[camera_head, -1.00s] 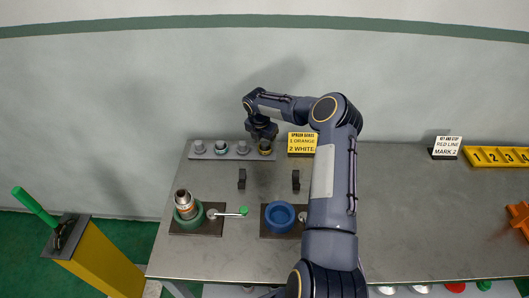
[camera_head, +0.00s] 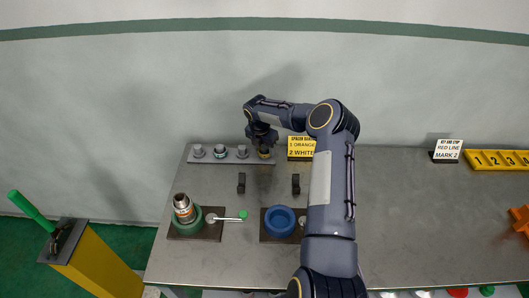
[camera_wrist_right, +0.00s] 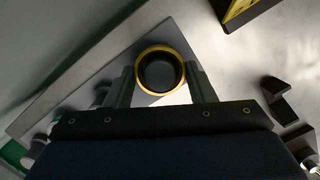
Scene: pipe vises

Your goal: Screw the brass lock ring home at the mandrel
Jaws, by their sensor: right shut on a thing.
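The brass lock ring (camera_head: 264,155) is at the right end of the grey rack at the back of the table. My right gripper (camera_head: 262,147) points down over it and is shut on it. In the right wrist view the ring (camera_wrist_right: 160,50) sits between the two fingers, with a dark round centre. I cannot tell whether it still rests on the rack. The mandrel (camera_head: 182,203) appears to be the metal piece with an orange band, standing in the green vise (camera_head: 197,223) at front left. No ring of brass shows on it. My left gripper is out of view.
The rack (camera_head: 209,158) also bears several grey pegs. A blue vise (camera_head: 279,219) stands right of the green one; two dark brackets (camera_head: 241,183) stand behind. A yellow sign (camera_head: 301,147) is close right of my gripper. The table's right half is largely clear.

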